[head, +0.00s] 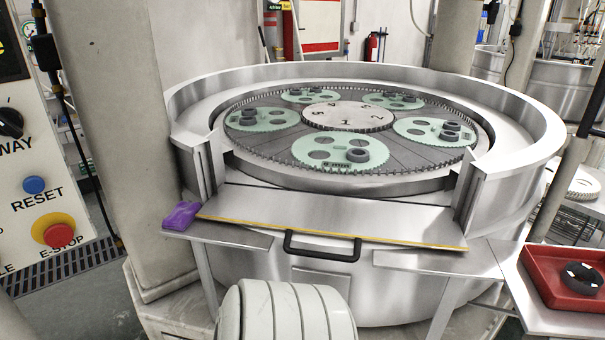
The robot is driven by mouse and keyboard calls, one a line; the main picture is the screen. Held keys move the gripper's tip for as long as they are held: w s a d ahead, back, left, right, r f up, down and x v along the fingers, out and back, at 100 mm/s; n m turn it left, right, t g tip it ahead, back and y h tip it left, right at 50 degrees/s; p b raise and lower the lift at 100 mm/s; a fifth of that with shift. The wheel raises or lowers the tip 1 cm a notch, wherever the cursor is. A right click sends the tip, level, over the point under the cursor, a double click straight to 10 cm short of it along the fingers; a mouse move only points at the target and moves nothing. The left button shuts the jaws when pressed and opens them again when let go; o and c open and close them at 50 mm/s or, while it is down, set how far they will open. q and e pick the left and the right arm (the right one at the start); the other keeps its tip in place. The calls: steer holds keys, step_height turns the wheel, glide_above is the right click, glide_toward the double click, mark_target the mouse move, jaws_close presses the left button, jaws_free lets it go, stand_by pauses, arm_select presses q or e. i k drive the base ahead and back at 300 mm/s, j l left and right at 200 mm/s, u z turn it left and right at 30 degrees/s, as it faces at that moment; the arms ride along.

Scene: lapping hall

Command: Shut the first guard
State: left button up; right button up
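The guard (345,212) is a flat metal panel with a yellow front edge and a black bar handle (322,247). It lies folded down, nearly level, across the gap in the round metal wall (240,78) of the lapping machine. The lapping plate (425,158) behind it is exposed, with several pale green toothed carriers (340,150) holding dark round parts. Neither of my grippers is in view. A pale rounded part at the bottom centre looks like one of my arm links, below the handle.
A purple cloth (182,215) lies on the left ledge, beside the guard's left end. A red tray (570,280) with a black ring stands on the right-hand table. A control panel with a red E-stop (55,231) and a concrete-coloured column (112,120) stand at left.

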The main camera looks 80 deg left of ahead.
mark_target(358, 218)
steer(key=k+j+u, duration=0.1)
steer(key=u, duration=2.35)
steer(key=j, duration=0.1)
